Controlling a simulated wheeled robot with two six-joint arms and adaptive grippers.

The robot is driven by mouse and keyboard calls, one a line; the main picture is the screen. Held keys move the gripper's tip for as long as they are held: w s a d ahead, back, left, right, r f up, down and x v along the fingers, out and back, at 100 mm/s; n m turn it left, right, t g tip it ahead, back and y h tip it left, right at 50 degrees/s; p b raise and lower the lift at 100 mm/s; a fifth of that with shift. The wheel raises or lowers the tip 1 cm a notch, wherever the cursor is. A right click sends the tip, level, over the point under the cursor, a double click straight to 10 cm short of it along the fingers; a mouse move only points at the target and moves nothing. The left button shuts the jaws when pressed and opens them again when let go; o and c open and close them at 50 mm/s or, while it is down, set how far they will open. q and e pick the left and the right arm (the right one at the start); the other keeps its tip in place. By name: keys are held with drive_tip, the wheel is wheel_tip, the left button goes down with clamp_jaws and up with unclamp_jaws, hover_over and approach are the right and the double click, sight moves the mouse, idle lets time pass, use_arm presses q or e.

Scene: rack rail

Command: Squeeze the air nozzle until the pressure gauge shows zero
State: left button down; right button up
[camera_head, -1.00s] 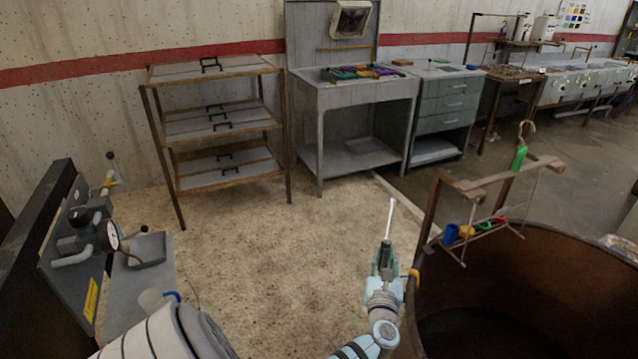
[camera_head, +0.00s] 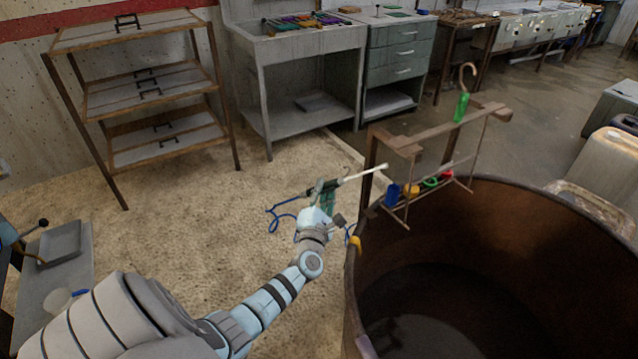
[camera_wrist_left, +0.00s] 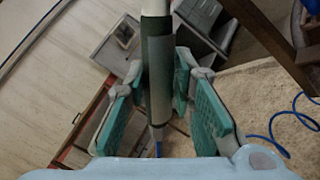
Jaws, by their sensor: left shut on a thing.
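My left gripper (camera_head: 326,193) is shut on the air nozzle (camera_head: 350,180), a dark green and black body with a long white tip. The tip points right and slightly up, toward the rack over the drum. A blue hose (camera_head: 284,221) loops from the nozzle on the left. In the left wrist view the nozzle (camera_wrist_left: 158,75) lies between the teal finger pads, its far end past the top edge. Whether its trigger is pressed cannot be told. The pressure gauge's dial cannot be made out now. My right gripper is not in view.
A rusty open drum (camera_head: 520,215) stands close on the right. Shelves (camera_head: 150,90) and a grey workbench (camera_head: 310,50) stand behind. The pale floor between is clear.

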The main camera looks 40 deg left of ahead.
use_arm(q)
drive_tip(key=m, duration=0.2)
drive_tip(key=a+m+t+h+b, duration=0.1)
drive_tip(key=m, duration=0.2)
drive_tip(key=s+m, duration=0.1)
drive_tip(key=m, duration=0.2)
drive_tip(key=shift+a+f+h, duration=0.15)
drive_tip(key=shift+a+h, duration=0.15)
drive_tip(key=shift+a, duration=0.05)
drive_tip(key=m+b, duration=0.1)
drive_tip(key=m, duration=0.1)
drive_tip(key=f+m+h, duration=0.1)
drive_tip(key=m, duration=0.1)
drive_tip(key=w+a+f+m+b, duration=0.1)
drive_tip(key=m, duration=0.1)
drive_tip(key=shift+w+a+t+h+b, duration=0.1)
drive_tip(key=shift+t+h+b, duration=0.2)
drive_tip(key=shift+h+b, duration=0.1)
drive_tip(key=shift+d+m, duration=0.3)
drive_tip(key=shift+d, duration=0.05)
drive_tip(key=d, duration=0.1)
drive_tip(key=w+d+f+b, duration=0.1)
drive_tip(key=d, duration=0.2)
drive_tip(key=shift+w+f, duration=0.35)
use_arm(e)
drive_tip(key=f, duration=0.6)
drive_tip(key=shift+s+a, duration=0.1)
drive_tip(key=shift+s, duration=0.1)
